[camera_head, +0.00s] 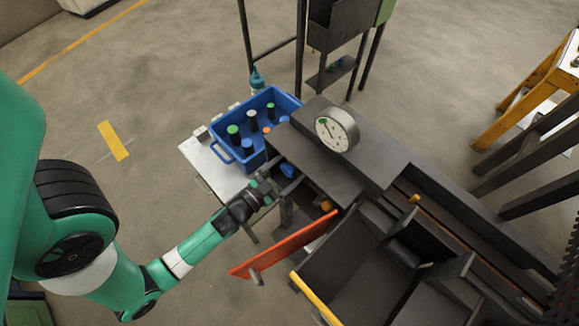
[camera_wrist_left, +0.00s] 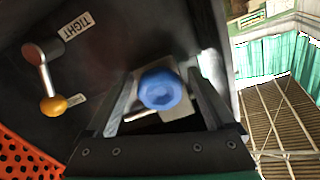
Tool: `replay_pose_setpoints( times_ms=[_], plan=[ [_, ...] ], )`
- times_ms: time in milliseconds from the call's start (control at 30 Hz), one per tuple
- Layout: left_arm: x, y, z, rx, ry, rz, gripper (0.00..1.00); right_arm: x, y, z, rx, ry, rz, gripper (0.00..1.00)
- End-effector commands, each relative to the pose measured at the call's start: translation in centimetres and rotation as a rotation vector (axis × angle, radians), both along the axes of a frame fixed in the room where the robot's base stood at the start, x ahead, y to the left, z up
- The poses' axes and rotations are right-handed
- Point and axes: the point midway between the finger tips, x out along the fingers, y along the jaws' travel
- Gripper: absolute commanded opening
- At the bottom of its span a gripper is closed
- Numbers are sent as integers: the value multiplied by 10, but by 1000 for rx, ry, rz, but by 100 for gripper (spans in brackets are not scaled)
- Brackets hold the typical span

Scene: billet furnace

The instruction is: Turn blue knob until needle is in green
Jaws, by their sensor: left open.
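The blue knob (camera_head: 287,169) sticks out from the dark furnace side in the head view. It also shows in the left wrist view (camera_wrist_left: 161,90), mounted on a light plate. My left gripper (camera_head: 271,184) is just to the knob's lower left in the head view. In the left wrist view its open fingers (camera_wrist_left: 160,98) lie on either side of the knob, with gaps; how deep the knob sits between them I cannot tell. A round white gauge (camera_head: 335,131) stands on the furnace top with a green patch at its upper left. Its needle is too small to read surely. My right gripper is out of view.
A blue crate (camera_head: 221,150) of bottles stands on a white table (camera_head: 190,150) left of the knob. An orange-red panel (camera_head: 283,245) juts out below my gripper. A lever with a yellow knob (camera_wrist_left: 53,106) is beside the label TIGHT (camera_wrist_left: 76,26).

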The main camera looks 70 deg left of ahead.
Motion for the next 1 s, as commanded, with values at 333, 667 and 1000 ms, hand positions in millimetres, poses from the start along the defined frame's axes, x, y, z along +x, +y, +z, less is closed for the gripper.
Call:
replay_pose_setpoints(
  times_ms=[333,667,1000],
  plan=[
    [-26,-12,-1,-3,4,2,88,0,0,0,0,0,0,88],
    [-93,-37,6,10,-3,21,88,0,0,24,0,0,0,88],
    [-105,-50,0,-2,1,1,88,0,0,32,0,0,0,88]
  ],
)
